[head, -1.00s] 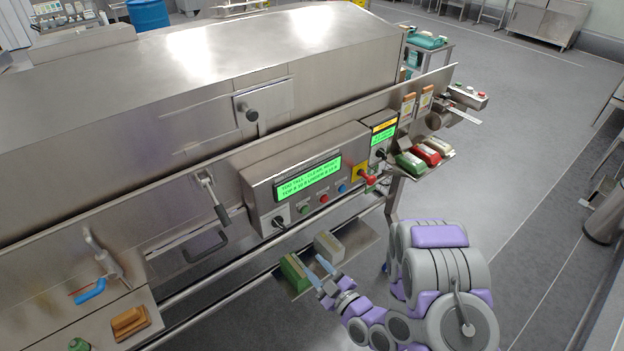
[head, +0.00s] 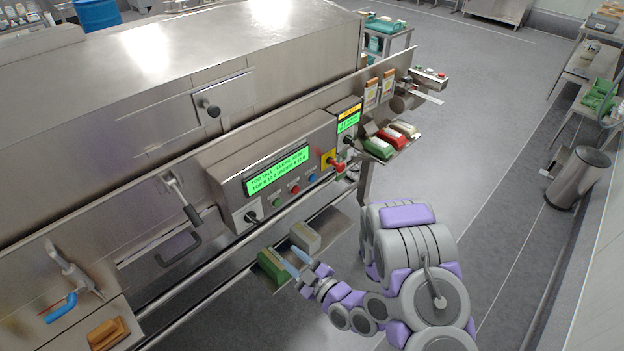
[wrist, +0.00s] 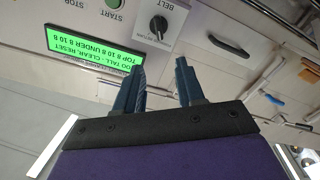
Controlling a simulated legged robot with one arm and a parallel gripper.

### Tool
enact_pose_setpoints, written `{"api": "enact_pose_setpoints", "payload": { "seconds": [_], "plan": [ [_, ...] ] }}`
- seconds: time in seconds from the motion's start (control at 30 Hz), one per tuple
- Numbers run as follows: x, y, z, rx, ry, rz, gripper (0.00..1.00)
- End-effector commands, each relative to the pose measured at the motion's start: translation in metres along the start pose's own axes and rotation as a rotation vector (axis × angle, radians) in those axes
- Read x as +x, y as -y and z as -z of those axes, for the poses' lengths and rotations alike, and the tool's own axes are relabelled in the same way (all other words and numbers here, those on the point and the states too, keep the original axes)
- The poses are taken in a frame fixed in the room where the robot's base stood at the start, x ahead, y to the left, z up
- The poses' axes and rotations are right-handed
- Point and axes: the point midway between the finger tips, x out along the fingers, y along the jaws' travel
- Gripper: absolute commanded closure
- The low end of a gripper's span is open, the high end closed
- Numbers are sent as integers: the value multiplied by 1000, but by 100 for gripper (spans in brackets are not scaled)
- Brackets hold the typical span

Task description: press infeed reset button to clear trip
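The control panel (head: 225,180) on the machine's front has a lit green display (head: 277,170) reading "TOO TALL - CLEAR, RESET". Below it are a green button (head: 276,202), a red button (head: 295,189) and a blue button (head: 313,177). I cannot read which is the infeed reset. A small box with green and red buttons (head: 430,74) sits at the machine's far end. My gripper (head: 294,263) is open and empty, low in front of the panel. In the wrist view its blue fingers (wrist: 160,84) are apart, with the display (wrist: 108,43) and black BELT knob (wrist: 158,27) beyond.
A red emergency stop (head: 337,167) sticks out from a yellow plate at the panel's right. A shelf below holds a green block (head: 272,264) and a pale block (head: 305,237) near my gripper. Rails run along the front. Open floor (head: 490,170) lies to the right.

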Motion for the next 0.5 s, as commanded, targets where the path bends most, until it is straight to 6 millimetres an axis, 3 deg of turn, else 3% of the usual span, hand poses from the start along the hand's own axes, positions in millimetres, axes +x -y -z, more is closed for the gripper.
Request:
{"api": "enact_pose_setpoints", "payload": {
  "seconds": [0.37,0.5],
  "plan": [
    [0,0,0,0,0,0,99],
    [0,0,0,0,0,0,100]
  ]
}}
